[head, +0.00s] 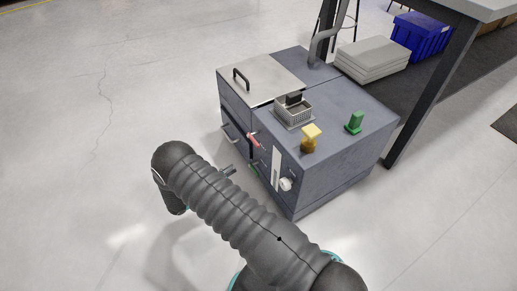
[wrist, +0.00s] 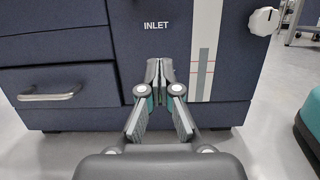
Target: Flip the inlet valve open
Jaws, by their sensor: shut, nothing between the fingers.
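The dark blue machine cabinet (head: 325,175) carries an INLET label on its front (wrist: 156,26). My gripper (wrist: 160,66) is in front of the panel just below that label, fingers together and empty. I cannot tell whether the fingertips touch anything. No inlet lever shows in the wrist view; the fingers hide the area below the label. I cannot tell which is the inlet valve. My gripper shows there partly past my arm (head: 228,169).
A white level strip (wrist: 203,70) and white knob (wrist: 264,20) are right of my gripper; a drawer handle (wrist: 50,95) is left. Floor at left is clear.

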